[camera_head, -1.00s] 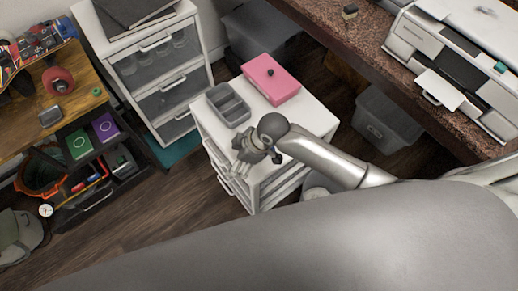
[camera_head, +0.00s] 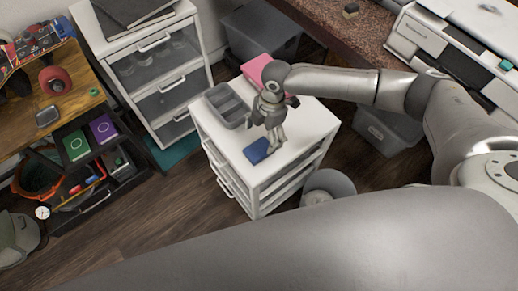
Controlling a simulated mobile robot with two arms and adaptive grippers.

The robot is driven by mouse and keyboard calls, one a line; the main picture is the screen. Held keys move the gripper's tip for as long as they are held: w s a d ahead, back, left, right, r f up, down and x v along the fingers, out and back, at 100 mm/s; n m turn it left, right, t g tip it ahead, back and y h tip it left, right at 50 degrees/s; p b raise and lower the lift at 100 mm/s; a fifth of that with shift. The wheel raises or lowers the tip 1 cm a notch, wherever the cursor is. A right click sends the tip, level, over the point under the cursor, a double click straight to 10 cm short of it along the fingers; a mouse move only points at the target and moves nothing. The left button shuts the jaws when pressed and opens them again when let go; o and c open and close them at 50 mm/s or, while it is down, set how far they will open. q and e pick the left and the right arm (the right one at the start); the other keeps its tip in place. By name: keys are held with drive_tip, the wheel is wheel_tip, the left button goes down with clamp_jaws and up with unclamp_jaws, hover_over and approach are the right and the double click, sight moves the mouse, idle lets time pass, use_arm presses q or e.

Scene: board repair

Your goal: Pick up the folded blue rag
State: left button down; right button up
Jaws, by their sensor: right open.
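The folded blue rag (camera_head: 256,151) lies flat on top of the white drawer cabinet (camera_head: 288,166), near its front left part. My right gripper (camera_head: 272,148) is open and points down just to the right of the rag, close above the cabinet top. Its fingers partly overlap the rag's right side in this view; I cannot tell whether they touch it. My left gripper is not in view.
A grey divided tray (camera_head: 228,106) and a pink box (camera_head: 258,70), partly hidden by my arm, share the cabinet top. A taller drawer unit (camera_head: 162,80) stands behind left. A workbench (camera_head: 62,95) is at left, and a white printer (camera_head: 430,50) is at upper right.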

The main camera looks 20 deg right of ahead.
sight(259, 148)
drive_tip(key=f, duration=0.3)
drive_tip(key=a+f, duration=0.1)
drive_tip(key=f, duration=0.3)
drive_tip(key=shift+s+a+f, duration=0.1)
drive_tip(key=shift+a, duration=0.1)
drive_tip(key=shift+c, duration=0.3)
drive_tip(key=c, duration=0.9)
